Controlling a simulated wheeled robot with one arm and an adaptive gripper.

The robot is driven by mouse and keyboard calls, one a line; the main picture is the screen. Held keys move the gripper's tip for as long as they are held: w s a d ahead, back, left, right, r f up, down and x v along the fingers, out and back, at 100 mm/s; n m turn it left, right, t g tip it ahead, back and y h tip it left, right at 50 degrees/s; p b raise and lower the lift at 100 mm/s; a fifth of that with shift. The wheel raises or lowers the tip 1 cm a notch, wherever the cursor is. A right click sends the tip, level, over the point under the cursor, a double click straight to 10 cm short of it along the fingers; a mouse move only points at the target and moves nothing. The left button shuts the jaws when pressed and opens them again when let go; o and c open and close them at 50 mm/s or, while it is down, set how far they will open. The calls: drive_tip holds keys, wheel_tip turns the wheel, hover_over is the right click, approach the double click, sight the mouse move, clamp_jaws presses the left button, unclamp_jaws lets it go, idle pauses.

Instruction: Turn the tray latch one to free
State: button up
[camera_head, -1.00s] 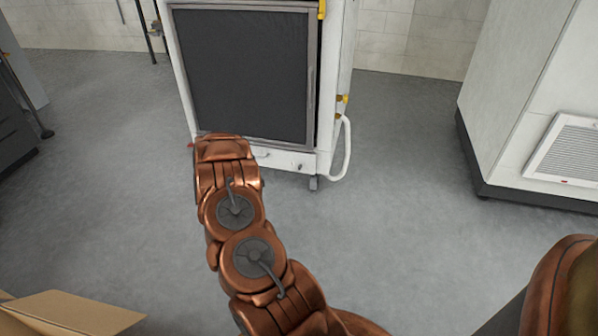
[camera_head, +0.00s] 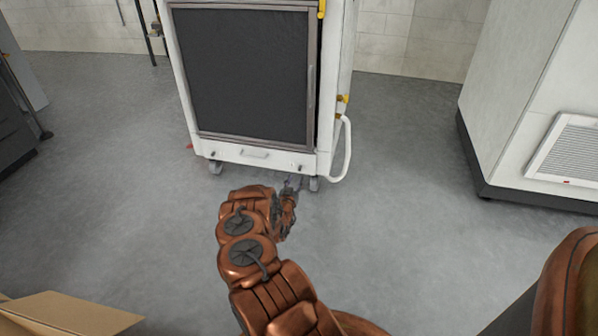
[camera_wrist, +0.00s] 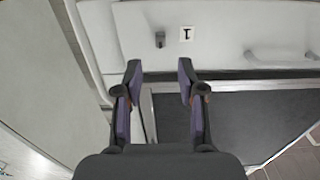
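The tray front is a white panel (camera_head: 235,150) low on the washer, below the dark door. It has a bar handle (camera_head: 254,154) and a small dark latch near each end: a left latch (camera_head: 213,154) and a right latch (camera_head: 296,167). My gripper (camera_head: 292,185) is just in front of the panel's lower right end. In the wrist view, which looks inverted, my gripper (camera_wrist: 159,70) is open and empty. One latch (camera_wrist: 160,39) is beyond the gap between the fingers, apart from them, beside a small label (camera_wrist: 186,34). The handle (camera_wrist: 285,55) is to the right.
The washer (camera_head: 340,100) stands on casters, with a white tube rail (camera_head: 346,155) at its right side. A white cabinet with a vent (camera_head: 570,150) is at the right. A cardboard box (camera_head: 70,315) is at the lower left. The grey floor between is clear.

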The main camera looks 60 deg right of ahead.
sight(299, 169)
drive_tip(key=b+x, duration=0.2)
drive_tip(key=x, duration=0.3)
drive_tip(key=shift+w+d+f+b, duration=0.15)
drive_tip(key=shift+d+b, duration=0.15)
drive_tip(key=shift+d, duration=0.1)
drive_tip(key=shift+b+x, duration=0.3)
drive_tip(key=shift+x, duration=0.5)
clamp_jaws()
